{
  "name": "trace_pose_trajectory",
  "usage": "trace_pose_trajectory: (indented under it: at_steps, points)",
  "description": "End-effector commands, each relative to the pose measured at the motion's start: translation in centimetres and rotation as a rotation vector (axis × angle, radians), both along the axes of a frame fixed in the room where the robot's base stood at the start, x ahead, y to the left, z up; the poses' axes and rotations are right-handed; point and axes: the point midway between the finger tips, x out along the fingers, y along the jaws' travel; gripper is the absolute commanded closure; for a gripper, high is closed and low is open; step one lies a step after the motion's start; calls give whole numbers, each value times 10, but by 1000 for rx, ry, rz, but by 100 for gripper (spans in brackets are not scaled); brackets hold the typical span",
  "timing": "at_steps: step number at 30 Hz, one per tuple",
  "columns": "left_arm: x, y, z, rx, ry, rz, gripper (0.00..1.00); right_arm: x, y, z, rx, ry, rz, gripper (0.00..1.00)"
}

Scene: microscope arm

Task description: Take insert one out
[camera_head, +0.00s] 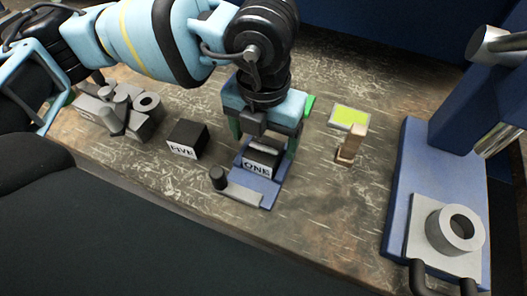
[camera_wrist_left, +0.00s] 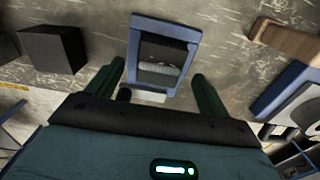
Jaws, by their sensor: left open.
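Insert one (camera_head: 258,169) is a dark block with a white label reading ONE, seated in a blue holder (camera_head: 270,195) on the bench. In the left wrist view, the insert's dark body (camera_wrist_left: 158,72) sits inside the blue frame (camera_wrist_left: 194,38). My left gripper (camera_head: 264,145) is directly above the holder, pointing down. Its green fingers are spread, one on each side of the insert, with nothing gripped. It also shows in the left wrist view (camera_wrist_left: 160,82). I cannot tell whether the fingers touch the insert. My right gripper is not in view.
A grey lever with a black knob (camera_head: 218,178) is at the holder's front. Grey parts (camera_head: 122,110) lie far left. A wooden piece (camera_head: 351,145) and the blue microscope stand (camera_head: 408,185) are to the right.

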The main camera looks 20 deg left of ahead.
Motion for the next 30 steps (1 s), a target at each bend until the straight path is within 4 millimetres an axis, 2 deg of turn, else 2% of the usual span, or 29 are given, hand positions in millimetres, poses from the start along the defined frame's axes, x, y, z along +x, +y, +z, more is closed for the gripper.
trace_pose_trajectory:
  at_steps: [3,6,13,30]
  points:
    - [0,0,-15,0,1,1,20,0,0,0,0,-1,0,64]
    - [0,0,-21,1,2,1,20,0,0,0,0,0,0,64]
    - [0,0,-22,0,0,1,20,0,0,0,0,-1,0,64]
    - [0,0,-21,0,0,1,93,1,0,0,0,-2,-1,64]
